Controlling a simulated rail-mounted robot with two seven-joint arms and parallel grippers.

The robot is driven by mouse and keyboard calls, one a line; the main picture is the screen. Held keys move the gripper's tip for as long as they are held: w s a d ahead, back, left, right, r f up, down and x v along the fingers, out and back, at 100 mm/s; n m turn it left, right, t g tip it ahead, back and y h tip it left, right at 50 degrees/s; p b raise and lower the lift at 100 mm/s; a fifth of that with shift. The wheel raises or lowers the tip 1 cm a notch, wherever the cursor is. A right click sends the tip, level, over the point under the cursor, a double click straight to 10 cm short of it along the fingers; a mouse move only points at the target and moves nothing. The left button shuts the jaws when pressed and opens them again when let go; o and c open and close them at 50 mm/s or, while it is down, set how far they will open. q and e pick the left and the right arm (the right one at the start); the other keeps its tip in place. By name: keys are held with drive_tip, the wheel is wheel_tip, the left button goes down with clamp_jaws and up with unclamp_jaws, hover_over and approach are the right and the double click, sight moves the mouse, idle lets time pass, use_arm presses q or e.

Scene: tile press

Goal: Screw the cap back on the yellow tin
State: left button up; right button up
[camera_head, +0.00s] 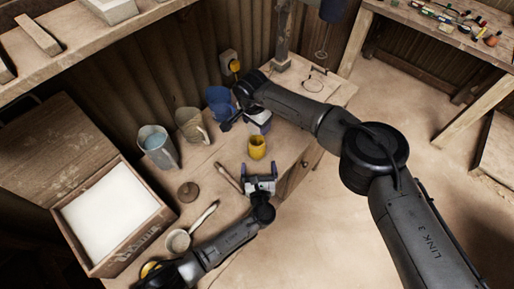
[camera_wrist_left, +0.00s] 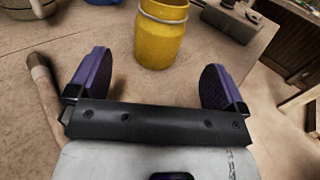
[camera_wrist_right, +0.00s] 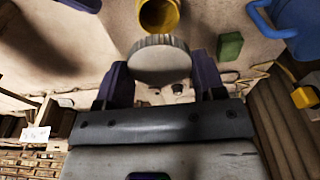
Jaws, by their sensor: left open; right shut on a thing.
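The yellow tin (camera_head: 257,150) stands upright on the workbench, and its open mouth shows in the right wrist view (camera_wrist_right: 158,16). My left gripper (camera_head: 261,173) is open on the near side of the tin. In the left wrist view the tin (camera_wrist_left: 161,38) is just beyond and between the spread fingers, apart from them. My right gripper (camera_wrist_right: 160,82) is shut on a round grey cap (camera_wrist_right: 160,62) with a ridged edge, held apart from the tin.
A blue jug (camera_head: 217,98), a beige jug (camera_head: 191,126) and a grey jug (camera_head: 157,147) stand along the wall. A wooden stick (camera_head: 229,176), a brown disc (camera_head: 188,191) and a crate (camera_head: 122,252) lie left. A green block (camera_wrist_right: 230,46) is near the right gripper.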

sight(258, 153)
use_arm(q)
drive_tip(key=w, duration=0.5)
drive_tip(key=shift+w+a+r, duration=0.1)
drive_tip(key=shift+w+a, duration=0.05)
drive_tip(key=shift+w, duration=0.7)
drive_tip(key=shift+w+a, duration=0.1)
drive_tip(key=shift+w, duration=0.3)
drive_tip(key=shift+c, duration=0.2)
drive_tip(key=c, duration=1.3)
use_arm(e)
drive_tip(key=shift+f, duration=2.45)
drive_tip(key=shift+f, duration=0.1)
drive_tip(key=shift+f, duration=0.8)
